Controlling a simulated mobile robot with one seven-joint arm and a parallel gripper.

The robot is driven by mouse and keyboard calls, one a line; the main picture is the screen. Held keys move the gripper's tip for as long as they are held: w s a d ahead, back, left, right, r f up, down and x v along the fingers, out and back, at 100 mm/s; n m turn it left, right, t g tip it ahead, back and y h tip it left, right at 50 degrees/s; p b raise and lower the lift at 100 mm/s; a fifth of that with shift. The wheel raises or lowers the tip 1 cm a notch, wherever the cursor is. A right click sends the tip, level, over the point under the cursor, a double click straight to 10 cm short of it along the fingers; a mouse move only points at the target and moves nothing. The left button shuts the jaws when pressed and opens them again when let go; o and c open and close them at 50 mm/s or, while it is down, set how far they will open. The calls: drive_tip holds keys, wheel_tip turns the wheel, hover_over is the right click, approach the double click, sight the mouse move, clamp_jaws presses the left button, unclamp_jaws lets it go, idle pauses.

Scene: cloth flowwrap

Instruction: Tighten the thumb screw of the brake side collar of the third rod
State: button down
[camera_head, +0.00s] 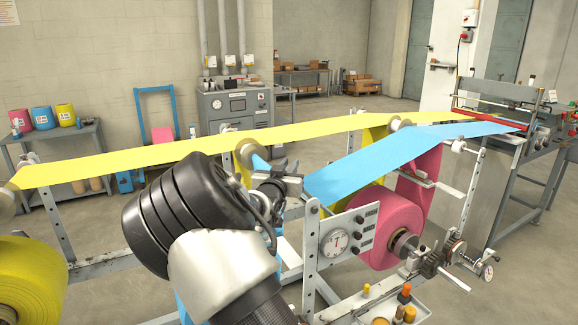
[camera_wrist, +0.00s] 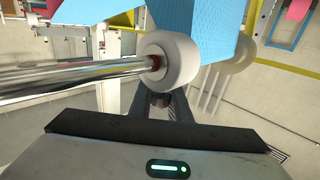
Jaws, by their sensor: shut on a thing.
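My gripper (camera_wrist: 163,103) is shut on a small dark part, which looks like a thumb screw, just under a white round collar (camera_wrist: 178,60). The fingers hide most of this part. The collar sits at the end of a shiny steel rod (camera_wrist: 85,82) that runs to the left in the wrist view, with a bit of red at its bore. In the head view my gripper (camera_head: 284,185) is beside the near end of the blue web (camera_head: 390,155), and my dark wrist hides the collar and rod there. I cannot tell from these views which rod counts as third.
A yellow web (camera_head: 190,152) crosses behind my arm. A pink roll (camera_head: 372,228) on a shaft, a gauge panel (camera_head: 338,243) and a tray of knobs (camera_head: 385,315) are to the right. A yellow roll (camera_head: 30,275) stands at the left. The frame's metal uprights are close to my gripper.

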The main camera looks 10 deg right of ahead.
drive_tip(key=shift+r+p, duration=0.15)
drive_tip(key=shift+p, duration=0.2)
drive_tip(key=s+m+g+h+p, duration=0.1)
drive_tip(key=m+g+h, duration=0.2)
drive_tip(key=g, duration=0.1)
drive_tip(key=d+m+g+h+p, duration=0.1)
drive_tip(key=m+g+h+p, duration=0.1)
drive_tip(key=m+g+h, duration=0.1)
drive_tip(key=s+d+m+g+h+p, duration=0.1)
drive_tip(key=m+g+h, duration=0.3)
drive_tip(key=g, duration=0.1)
drive_tip(key=shift+s+d+f+m, duration=0.1)
drive_tip(key=shift+s+f+m, duration=0.15)
drive_tip(key=shift+s+m, duration=0.05)
drive_tip(key=shift+r+g, duration=0.1)
drive_tip(key=shift+g, duration=0.2)
drive_tip(key=c, duration=1.7)
unclamp_jaws()
drive_tip(key=shift+o, duration=0.2)
